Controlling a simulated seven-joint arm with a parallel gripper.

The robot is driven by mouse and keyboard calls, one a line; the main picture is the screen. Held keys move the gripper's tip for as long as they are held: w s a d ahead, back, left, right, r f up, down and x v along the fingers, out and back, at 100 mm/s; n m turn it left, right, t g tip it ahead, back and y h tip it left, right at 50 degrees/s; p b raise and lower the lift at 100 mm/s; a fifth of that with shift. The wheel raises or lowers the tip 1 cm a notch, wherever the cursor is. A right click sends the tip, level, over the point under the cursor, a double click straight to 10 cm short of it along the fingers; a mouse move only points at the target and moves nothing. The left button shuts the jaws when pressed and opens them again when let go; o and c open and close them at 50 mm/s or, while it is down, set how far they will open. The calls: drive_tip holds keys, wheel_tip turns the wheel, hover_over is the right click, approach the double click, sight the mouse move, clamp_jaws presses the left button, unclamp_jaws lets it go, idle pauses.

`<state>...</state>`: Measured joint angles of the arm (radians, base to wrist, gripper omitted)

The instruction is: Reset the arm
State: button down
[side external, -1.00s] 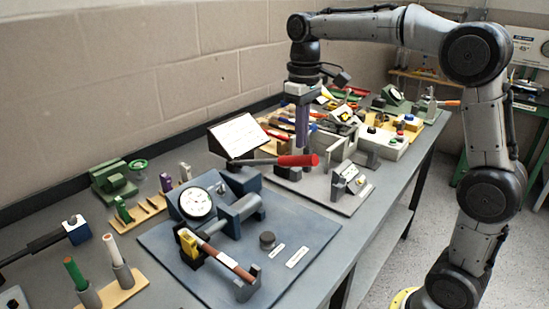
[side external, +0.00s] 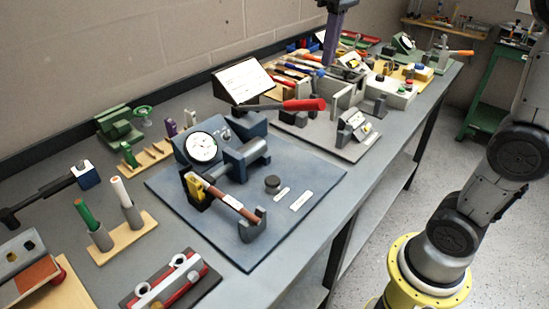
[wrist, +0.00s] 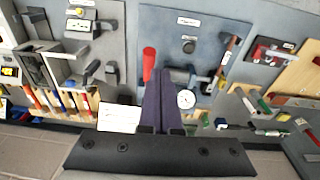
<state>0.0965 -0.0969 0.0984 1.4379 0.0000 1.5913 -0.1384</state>
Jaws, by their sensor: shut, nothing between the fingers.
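My gripper (side external: 329,62) hangs from the top of the side view, with its purple fingers pointing down. The fingers are together and empty, and they also show in the wrist view (wrist: 166,78). It is above the bench, over the area behind the red-handled lever (side external: 303,105). The lever shows as a red grip in the wrist view (wrist: 149,64), left of the fingers. My wrist and upper arm are outside the side view.
Grey fixtures and tools crowd the back of the bench. A bare bench strip runs along the front right edge.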

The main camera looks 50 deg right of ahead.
drive_tip(key=s+a+f+t, duration=0.3)
drive_tip(key=s+f+t, duration=0.1)
drive_tip(key=s+f, duration=1)
drive_tip(key=shift+s+f, duration=0.2)
drive_tip(key=shift+s, duration=0.5)
idle(1.2)
